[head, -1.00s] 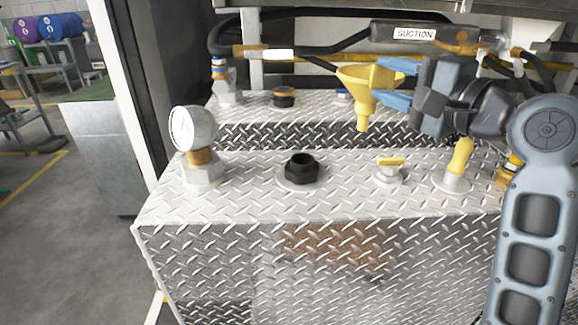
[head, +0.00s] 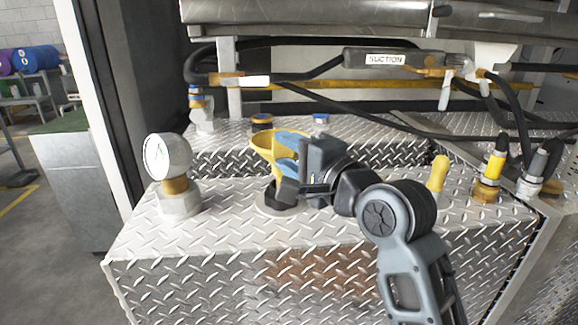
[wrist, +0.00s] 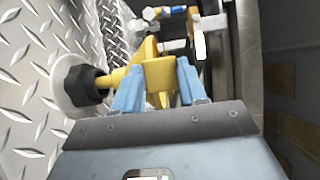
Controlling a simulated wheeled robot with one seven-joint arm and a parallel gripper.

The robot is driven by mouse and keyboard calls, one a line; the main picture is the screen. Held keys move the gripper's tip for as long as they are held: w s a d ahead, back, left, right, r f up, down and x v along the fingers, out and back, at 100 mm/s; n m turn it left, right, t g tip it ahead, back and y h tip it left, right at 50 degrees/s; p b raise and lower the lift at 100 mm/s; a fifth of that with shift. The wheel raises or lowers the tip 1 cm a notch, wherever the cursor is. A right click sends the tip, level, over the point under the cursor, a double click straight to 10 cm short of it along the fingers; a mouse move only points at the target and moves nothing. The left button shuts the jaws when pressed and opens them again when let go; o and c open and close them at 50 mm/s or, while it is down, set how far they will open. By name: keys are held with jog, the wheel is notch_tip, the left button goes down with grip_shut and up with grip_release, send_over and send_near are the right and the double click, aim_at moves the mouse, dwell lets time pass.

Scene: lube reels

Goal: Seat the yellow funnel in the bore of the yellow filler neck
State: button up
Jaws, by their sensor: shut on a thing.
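The yellow funnel (head: 263,148) is held between the blue fingers of my gripper (head: 284,152), spout down. My gripper is shut on the funnel's side. In the wrist view the funnel (wrist: 152,74) has its spout lined up with a black hex neck (wrist: 80,84) on a pale round flange. The spout's end meets or enters the neck's opening; how deep, I cannot tell. In the head view the black neck (head: 272,199) is partly hidden behind my gripper. A neck with a yellow-orange ring (head: 262,121) stands behind on the rear ledge; whether it is the yellow filler neck is unclear.
A gauge (head: 167,157) stands left on the diamond-plate tank top (head: 225,232). A yellow capped fitting (head: 438,172) and a yellow-banded hose fitting (head: 494,165) stand right. Hoses and a SUCTION-labelled pipe (head: 385,58) cross behind. The front tank top is mostly clear.

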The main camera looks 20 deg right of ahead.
jog(key=shift+f, duration=1.05)
jog(key=shift+f, duration=0.15)
jog(key=o, duration=1.1)
jog(key=shift+c, duration=0.2)
jog(key=v, duration=1.2)
